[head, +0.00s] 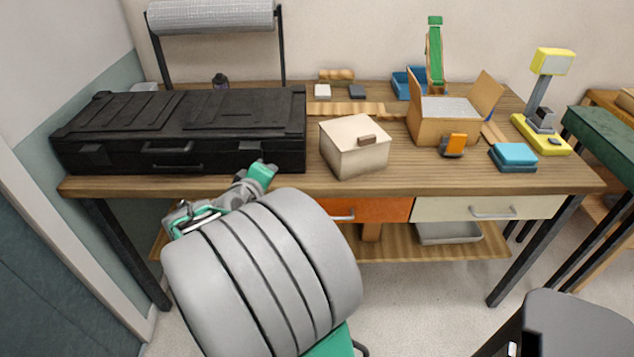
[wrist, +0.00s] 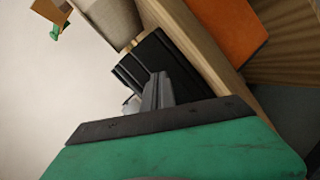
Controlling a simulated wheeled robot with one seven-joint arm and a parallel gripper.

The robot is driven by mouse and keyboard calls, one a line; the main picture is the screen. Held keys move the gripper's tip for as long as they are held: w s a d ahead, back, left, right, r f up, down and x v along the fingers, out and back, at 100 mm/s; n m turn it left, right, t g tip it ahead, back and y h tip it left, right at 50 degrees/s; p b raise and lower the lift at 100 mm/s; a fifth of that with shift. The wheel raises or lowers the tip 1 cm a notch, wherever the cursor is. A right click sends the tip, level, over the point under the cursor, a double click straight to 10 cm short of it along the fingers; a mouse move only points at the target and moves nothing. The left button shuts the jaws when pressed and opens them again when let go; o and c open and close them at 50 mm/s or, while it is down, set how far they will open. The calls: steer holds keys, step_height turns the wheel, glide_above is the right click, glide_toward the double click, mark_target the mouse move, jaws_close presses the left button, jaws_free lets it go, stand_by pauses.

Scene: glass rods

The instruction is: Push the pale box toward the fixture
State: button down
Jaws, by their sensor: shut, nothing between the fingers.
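The pale box (head: 355,147) is a beige block with a small brown tab on its upper front edge. It sits on the workbench, just right of the black case, and its side shows at the top of the wrist view (wrist: 108,18). My gripper (head: 264,170) is at the bench's front edge, before the case's right end and left of the box, apparently apart from it. Its grey fingers (wrist: 157,88) are shut and empty, but in the head view the tips are hard to make out. I cannot tell which object is the fixture.
The black case (head: 185,128) fills the left of the bench. An open box with raised flaps (head: 440,128), an orange-and-black gadget (head: 454,144), a blue block (head: 514,156) and a yellow-based stand (head: 541,130) are on the right. Bare wood lies before the gadget.

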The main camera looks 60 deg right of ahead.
steer(key=s+d+f+n+g+h+b, duration=0.1)
steer(key=s+d+f+n+h+b, duration=0.25)
steer(key=s+d, duration=0.35)
steer(key=shift+h, duration=0.45)
steer(key=d, duration=0.3)
steer(key=w+d+r+p, duration=0.1)
steer(key=d, duration=0.5)
steer(key=shift+w+d+r, duration=0.15)
steer(key=shift+w+d, duration=0.05)
steer(key=shift+p, duration=0.3)
